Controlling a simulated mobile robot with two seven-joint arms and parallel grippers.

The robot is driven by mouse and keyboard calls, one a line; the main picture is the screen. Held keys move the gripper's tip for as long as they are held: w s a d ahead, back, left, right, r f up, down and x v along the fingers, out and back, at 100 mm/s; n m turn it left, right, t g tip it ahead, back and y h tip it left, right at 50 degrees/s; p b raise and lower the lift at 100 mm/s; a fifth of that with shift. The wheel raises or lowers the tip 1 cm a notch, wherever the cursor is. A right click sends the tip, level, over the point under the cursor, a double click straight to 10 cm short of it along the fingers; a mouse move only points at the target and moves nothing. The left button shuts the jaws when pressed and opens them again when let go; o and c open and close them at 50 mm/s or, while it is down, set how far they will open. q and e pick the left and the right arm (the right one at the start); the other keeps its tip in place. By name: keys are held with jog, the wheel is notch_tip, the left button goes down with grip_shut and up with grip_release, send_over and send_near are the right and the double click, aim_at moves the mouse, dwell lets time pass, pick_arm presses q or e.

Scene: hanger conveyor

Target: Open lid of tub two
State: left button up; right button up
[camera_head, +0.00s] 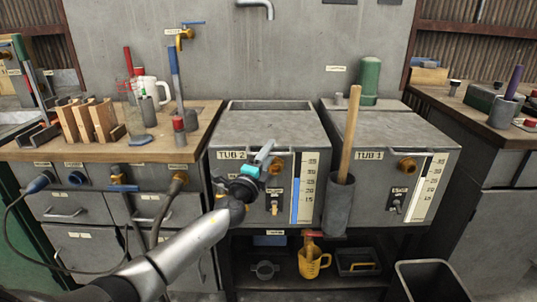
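Tub two (225,185) is a grey metal box labelled TUB 2, with a level scale and a brass fitting on its front. Its grey lid (265,128) lies flat across the top and looks closed. My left gripper (265,152) is in front of the tub's upper front edge, near the label. It overlaps the front edge in the picture; I cannot tell whether it touches the tub. Its fingers are small and seen from behind, so their opening is unclear. My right gripper is not in view.
Tub one (375,180) stands to the right, with a wooden-handled tool (350,130) in a grey holder (339,205) between the tubs. A cluttered wooden bench (150,150) is at left. A yellow jug (313,262) sits on the lower shelf; a dark bin (430,282) stands at lower right.

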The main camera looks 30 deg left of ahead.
pick_arm(q)
grip_shut()
dwell(1.2)
